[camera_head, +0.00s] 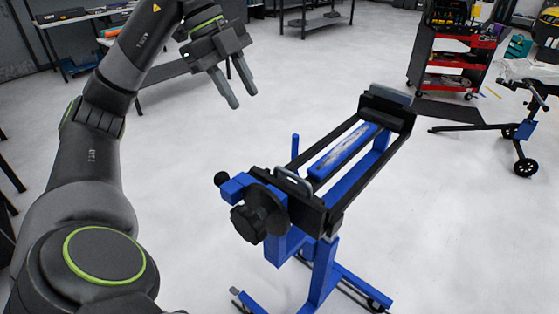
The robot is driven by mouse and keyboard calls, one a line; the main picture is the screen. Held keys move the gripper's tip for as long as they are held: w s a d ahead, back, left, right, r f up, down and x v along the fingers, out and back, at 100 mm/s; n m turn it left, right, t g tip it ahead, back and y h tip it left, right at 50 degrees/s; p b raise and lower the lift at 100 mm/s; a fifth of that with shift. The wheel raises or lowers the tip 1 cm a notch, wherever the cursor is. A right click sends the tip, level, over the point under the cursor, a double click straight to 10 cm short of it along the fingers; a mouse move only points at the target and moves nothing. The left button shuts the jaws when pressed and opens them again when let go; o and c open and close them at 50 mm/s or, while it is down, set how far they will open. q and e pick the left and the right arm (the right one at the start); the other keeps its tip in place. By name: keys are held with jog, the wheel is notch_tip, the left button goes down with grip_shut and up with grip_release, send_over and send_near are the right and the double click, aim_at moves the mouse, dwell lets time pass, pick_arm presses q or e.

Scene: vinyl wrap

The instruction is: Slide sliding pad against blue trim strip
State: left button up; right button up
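My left gripper (241,98) hangs in the upper middle of the head view, with its two fingers apart and nothing between them. It is in the air, up and left of a blue and black stand (320,265). A blue trim strip (345,150) with a pale, mottled patch lies lengthwise between the stand's two black rails. A grey piece (293,181) sits at the near end of the rails and a grey block (390,94) at the far end. I cannot tell which of these, if either, is the sliding pad. My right gripper is not in view.
A black knob (258,213) juts from the stand's near end, and a thin blue post (295,147) rises beside its left rail. A red and black tool cart (451,50) and another wheeled stand (524,130) are at the right. The pale floor around the stand is mostly clear.

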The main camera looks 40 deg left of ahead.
aim_at(281, 168)
pick_arm(q)
jog(key=p+x, duration=0.1)
jog(key=x, duration=1.5)
jog(key=shift+d+f, duration=0.15)
grip_shut()
